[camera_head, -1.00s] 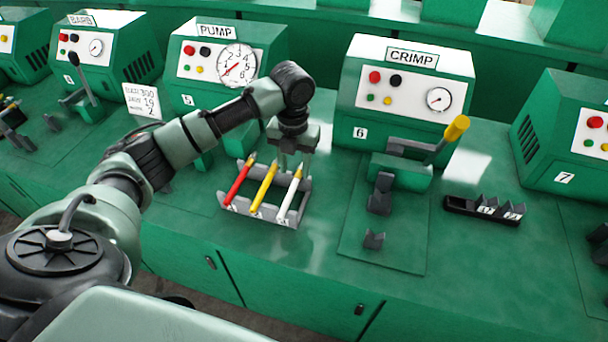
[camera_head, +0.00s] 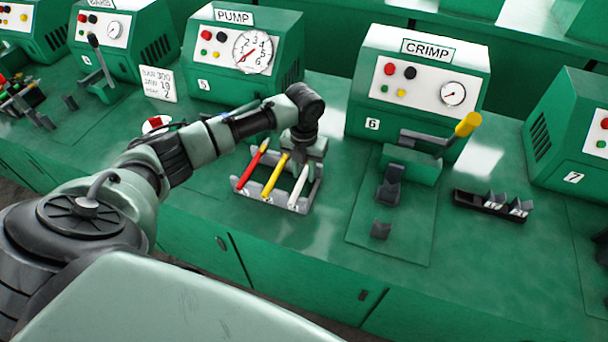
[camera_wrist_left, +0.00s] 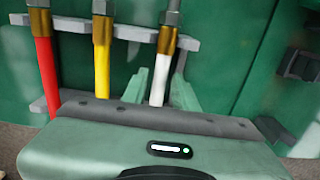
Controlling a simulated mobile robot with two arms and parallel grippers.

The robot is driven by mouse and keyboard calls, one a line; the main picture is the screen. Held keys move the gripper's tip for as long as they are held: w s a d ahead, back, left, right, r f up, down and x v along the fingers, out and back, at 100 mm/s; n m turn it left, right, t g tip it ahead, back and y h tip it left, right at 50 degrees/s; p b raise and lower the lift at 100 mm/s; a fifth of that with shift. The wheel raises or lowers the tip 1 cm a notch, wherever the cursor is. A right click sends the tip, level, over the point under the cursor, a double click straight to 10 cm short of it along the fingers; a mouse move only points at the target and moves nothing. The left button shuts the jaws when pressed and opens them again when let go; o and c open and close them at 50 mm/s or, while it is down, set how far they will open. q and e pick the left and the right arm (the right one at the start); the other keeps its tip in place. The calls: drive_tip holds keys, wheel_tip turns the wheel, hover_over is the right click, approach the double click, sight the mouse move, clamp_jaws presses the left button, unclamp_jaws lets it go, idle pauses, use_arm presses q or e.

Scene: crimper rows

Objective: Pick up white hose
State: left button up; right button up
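The white hose (camera_head: 299,186) lies tilted in a grey rack (camera_head: 301,207), at the right of a yellow hose (camera_head: 274,178) and a red hose (camera_head: 251,167). In the left wrist view the white hose (camera_wrist_left: 161,80) has a brass end fitting. My left gripper (camera_head: 303,160) is over the far end of the white hose and partly hides it. In the wrist view its two green fingers (camera_wrist_left: 159,92) stand apart, one on each side of the white hose, with gaps visible. My right gripper is not in view.
The crimp machine (camera_head: 416,85) with a yellow-handled lever (camera_head: 468,124) stands right of the rack. The pump machine (camera_head: 240,60) is behind. A black holder (camera_head: 490,206) sits farther right. Bench space in front of the rack is clear.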

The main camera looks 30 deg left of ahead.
use_arm(q)
clamp_jaws()
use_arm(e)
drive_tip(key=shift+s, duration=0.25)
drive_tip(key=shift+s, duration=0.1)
use_arm(q)
drive_tip(key=shift+r, duration=0.1)
